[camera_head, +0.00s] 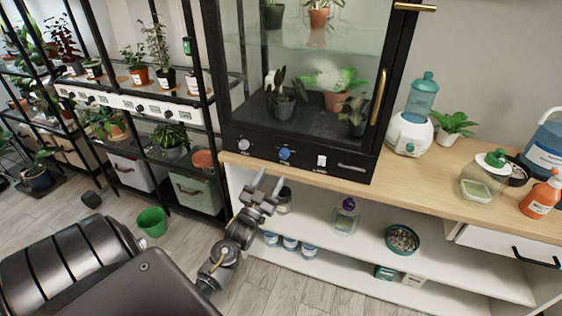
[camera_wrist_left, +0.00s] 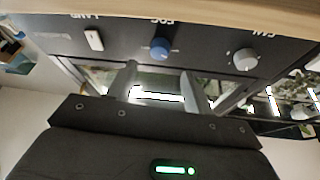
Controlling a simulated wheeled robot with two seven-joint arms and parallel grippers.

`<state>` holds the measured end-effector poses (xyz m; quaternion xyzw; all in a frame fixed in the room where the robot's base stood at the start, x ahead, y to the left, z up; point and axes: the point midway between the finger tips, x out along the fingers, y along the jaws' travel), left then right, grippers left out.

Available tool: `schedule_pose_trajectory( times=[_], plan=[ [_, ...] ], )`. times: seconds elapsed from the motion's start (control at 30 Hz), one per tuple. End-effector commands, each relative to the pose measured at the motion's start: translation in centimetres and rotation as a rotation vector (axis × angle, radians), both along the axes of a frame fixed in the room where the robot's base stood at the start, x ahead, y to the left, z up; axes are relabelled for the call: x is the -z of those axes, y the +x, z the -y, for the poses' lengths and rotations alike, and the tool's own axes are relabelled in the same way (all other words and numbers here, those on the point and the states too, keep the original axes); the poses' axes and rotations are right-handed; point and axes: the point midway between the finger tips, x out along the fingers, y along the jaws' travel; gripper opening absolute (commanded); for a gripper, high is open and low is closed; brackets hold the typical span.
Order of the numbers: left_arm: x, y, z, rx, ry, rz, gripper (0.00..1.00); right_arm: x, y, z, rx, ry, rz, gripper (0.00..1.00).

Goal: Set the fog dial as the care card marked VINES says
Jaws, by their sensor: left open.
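The blue fog dial (camera_head: 285,154) sits in the middle of the glass cabinet's black front panel (camera_head: 261,152). It also shows in the left wrist view (camera_wrist_left: 159,48), upside down, under the label FOG. Its exact setting is too small to read. My left gripper (camera_head: 270,180) is open and empty, just below and in front of the panel, apart from the dial. In the left wrist view its fingers (camera_wrist_left: 158,74) point at the dial, one to each side of it. I cannot make out a card marked VINES. My right gripper is not in view.
A white fan dial (camera_head: 244,144) and a white lamp switch (camera_head: 322,161) flank the fog dial. The wooden counter edge (camera_head: 340,183) runs under the panel. Below, an open shelf holds a purple-capped jar (camera_head: 346,210) and a bowl of pebbles (camera_head: 402,239). Plant racks stand left.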

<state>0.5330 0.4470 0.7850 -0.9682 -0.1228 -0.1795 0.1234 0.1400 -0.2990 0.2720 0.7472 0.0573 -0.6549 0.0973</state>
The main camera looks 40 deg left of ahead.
Motion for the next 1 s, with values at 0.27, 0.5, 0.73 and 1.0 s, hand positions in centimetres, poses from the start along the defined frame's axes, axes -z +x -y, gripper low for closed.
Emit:
schedule_pose_trajectory(
  times=[0.27,0.5,0.73,1.0],
  plan=[
    [-2.0,4.7,-1.0,0.001,0.000,0.000,0.51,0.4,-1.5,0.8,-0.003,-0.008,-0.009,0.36],
    [-2.7,6.5,-1.4,0.001,0.000,-0.002,0.51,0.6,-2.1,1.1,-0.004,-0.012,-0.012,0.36],
    [-2.7,6.7,-1.4,0.000,-0.001,-0.003,0.51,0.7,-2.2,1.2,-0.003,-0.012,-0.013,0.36],
    [-2.7,6.7,-1.4,0.001,0.000,-0.002,0.26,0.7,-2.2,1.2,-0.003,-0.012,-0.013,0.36]
  ],
)
